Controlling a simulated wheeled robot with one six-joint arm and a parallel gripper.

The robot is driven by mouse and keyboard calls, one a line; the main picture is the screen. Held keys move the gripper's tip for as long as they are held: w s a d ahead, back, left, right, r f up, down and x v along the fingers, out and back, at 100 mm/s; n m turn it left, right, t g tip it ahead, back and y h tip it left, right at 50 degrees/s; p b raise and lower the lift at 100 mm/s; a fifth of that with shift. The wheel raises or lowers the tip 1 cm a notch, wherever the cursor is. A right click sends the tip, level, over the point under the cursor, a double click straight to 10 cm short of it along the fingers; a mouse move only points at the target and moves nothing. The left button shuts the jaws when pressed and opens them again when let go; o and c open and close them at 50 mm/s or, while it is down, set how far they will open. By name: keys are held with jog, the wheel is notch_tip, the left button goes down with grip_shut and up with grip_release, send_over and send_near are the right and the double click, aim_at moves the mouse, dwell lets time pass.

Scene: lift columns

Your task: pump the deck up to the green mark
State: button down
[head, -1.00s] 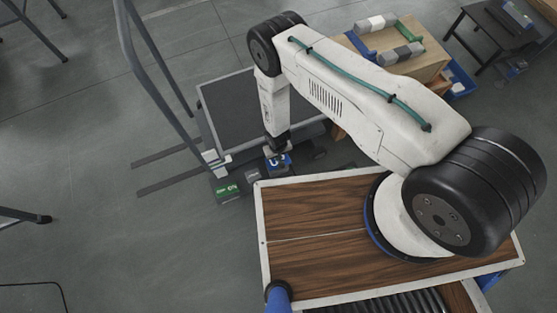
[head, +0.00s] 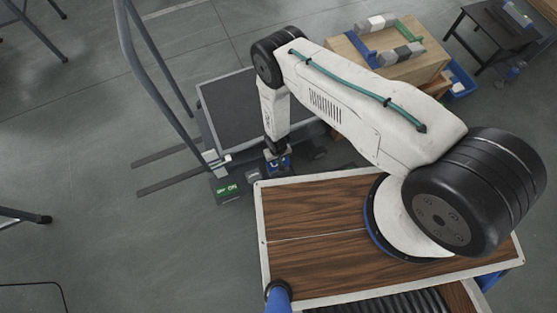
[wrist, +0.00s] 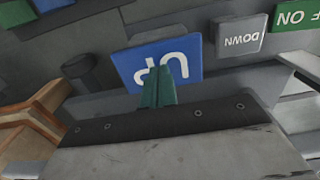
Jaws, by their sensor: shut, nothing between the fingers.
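The dark grey deck (head: 235,105) shows in the head view behind my arm, beside grey tubular rails. I cannot make out a green mark. A blue UP button (wrist: 140,66) fills the middle of the wrist view; a bit of it shows in the head view (head: 285,165). My gripper (wrist: 160,88) has its green fingers together, with nothing between them. The fingertips overlap the lower part of UP; I cannot tell whether they press it. A grey DOWN button (wrist: 238,34) and a green ON/OFF switch (wrist: 298,15) are to the right of UP.
A wood-topped bench (head: 310,215) carries my arm's round base. Two dark strips (head: 165,155) lie on the floor at left. Open floor spreads left.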

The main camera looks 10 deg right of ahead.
jog(key=shift+f, duration=0.35)
jog(key=shift+r, duration=1.95)
jog(key=s+d+r+g+h, duration=0.2)
jog(key=s+d+r+g, duration=0.15)
jog(key=s, duration=0.25)
jog(key=w+d+r+g, duration=0.1)
jog(key=w+d+r, duration=0.1)
jog(key=r, duration=1.4)
jog(key=w+d+r, duration=0.1)
jog(key=d+r, duration=0.1)
jog(key=r, duration=1.4)
jog(key=w+d+r+g, duration=0.1)
jog(key=w+d+r, duration=0.1)
jog(key=r, duration=1.4)
jog(key=s+d+r+m+t, duration=0.1)
jog(key=s+d+r+t, duration=0.1)
jog(key=s+r, duration=0.4)
jog(key=s+d+r+m+t+y, duration=0.1)
jog(key=s+d+r, duration=0.4)
jog(key=r, duration=0.8)
jog(key=s+d+r+m+t+y, duration=0.1)
jog(key=s+d+r+t, duration=0.3)
jog(key=s+r, duration=0.3)
notch_tip(320, 180, up, 3)
jog(key=shift+s+d+r, duration=0.1)
jog(key=shift+s+d, duration=0.05)
jog(key=shift+s, duration=0.15)
